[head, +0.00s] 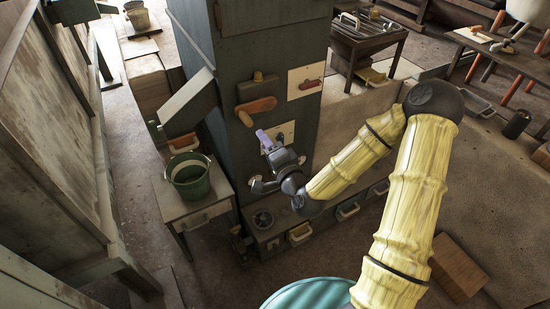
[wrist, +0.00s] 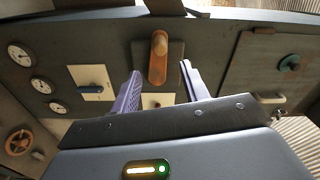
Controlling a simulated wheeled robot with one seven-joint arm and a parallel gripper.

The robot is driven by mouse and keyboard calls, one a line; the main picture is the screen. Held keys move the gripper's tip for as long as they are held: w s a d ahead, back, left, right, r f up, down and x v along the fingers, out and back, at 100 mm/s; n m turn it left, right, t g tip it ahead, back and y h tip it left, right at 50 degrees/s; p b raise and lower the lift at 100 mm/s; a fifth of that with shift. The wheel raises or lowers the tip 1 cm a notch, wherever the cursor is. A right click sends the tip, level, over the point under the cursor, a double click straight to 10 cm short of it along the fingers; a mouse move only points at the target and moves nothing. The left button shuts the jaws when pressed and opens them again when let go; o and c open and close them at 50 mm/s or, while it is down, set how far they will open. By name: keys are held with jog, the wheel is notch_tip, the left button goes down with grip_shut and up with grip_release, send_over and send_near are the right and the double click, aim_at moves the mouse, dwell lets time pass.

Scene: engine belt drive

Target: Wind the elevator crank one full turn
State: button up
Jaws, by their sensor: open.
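An orange-brown crank arm (head: 256,105) is mounted on a dark plate on the front of the tall grey-green housing (head: 270,45). No label naming it can be read. In the wrist view the crank (wrist: 158,57) points up and down the picture, ahead of my fingers. My gripper (head: 263,138) is just below the crank in the head view, close to the housing front. In the wrist view its two purple fingers (wrist: 160,72) are spread apart with nothing held. The crank appears between their tips, but no contact shows. The depth of the gap is unclear.
A red-orange lever (head: 311,84) on a pale plate sits right of the crank. A small pale plate (head: 287,129) is behind my gripper. A green bucket (head: 188,176) stands on a small table at left. The wrist view shows gauges (wrist: 41,85) and a handwheel (wrist: 19,142).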

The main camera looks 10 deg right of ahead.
jog(key=p, duration=0.3)
jog(key=shift+d+r, duration=0.1)
jog(key=shift+r, duration=0.2)
jog(key=p, duration=0.3)
jog(key=shift+s+d, duration=0.1)
jog(key=shift+s, duration=0.2)
jog(key=shift+p, duration=0.35)
jog(key=p+v, duration=0.4)
jog(key=shift+s+f+p, duration=0.3)
jog(key=shift+s, duration=0.05)
jog(key=shift+d, duration=0.1)
jog(key=shift+s, duration=0.1)
